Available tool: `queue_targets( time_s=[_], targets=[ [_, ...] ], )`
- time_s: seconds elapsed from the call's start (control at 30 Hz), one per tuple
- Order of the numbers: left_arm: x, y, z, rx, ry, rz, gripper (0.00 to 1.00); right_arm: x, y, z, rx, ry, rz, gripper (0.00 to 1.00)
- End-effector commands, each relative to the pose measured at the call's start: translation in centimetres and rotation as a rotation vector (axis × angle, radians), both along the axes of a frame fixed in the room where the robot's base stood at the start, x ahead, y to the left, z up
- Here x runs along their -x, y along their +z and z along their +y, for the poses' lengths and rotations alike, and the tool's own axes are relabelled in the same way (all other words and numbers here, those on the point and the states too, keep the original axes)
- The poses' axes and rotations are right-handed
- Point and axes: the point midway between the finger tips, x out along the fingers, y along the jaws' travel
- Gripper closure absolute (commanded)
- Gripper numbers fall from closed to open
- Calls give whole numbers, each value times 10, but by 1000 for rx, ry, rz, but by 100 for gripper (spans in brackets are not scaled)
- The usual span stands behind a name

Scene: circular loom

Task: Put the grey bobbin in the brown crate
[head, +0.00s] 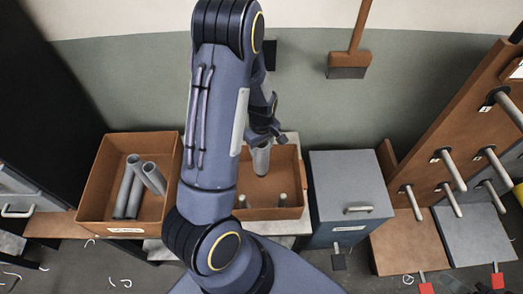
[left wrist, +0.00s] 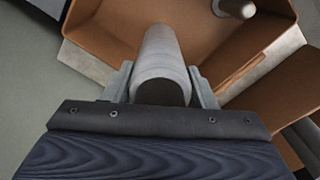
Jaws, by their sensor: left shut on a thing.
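My left gripper (head: 264,138) is shut on a grey bobbin (head: 261,160), which hangs down from its fingers. In the left wrist view the grey bobbin (left wrist: 160,55) sits between the two fingers (left wrist: 162,88). It is over the inside of an open brown crate (left wrist: 110,30). In the head view this brown crate (head: 290,170) stands at the middle, partly hidden by my arm. The bobbin's lower end shows in front of the crate's inside; I cannot tell if it touches the floor of it. My right gripper is not in view.
Short grey pieces (head: 283,199) stand in the middle crate. A deeper brown box (head: 92,195) at left holds several grey tubes (head: 133,190). A grey cabinet (head: 347,185) stands right of the crate, then a brown peg rack (head: 470,130). A brush (head: 348,65) hangs on the wall.

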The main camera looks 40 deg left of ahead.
Motion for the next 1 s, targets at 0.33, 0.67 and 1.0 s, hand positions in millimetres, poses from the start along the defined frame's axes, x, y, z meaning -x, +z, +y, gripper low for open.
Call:
queue_targets(
  time_s=[0.33, 0.67, 1.0],
  targets=[
    [-2, -35, 2, 0, 0, 0, 100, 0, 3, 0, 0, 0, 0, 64],
    [-2, -38, 2, 0, 1, 0, 46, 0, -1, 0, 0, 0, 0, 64],
    [-2, -37, 2, 0, 1, 0, 27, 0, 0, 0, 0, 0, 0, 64]
  ],
)
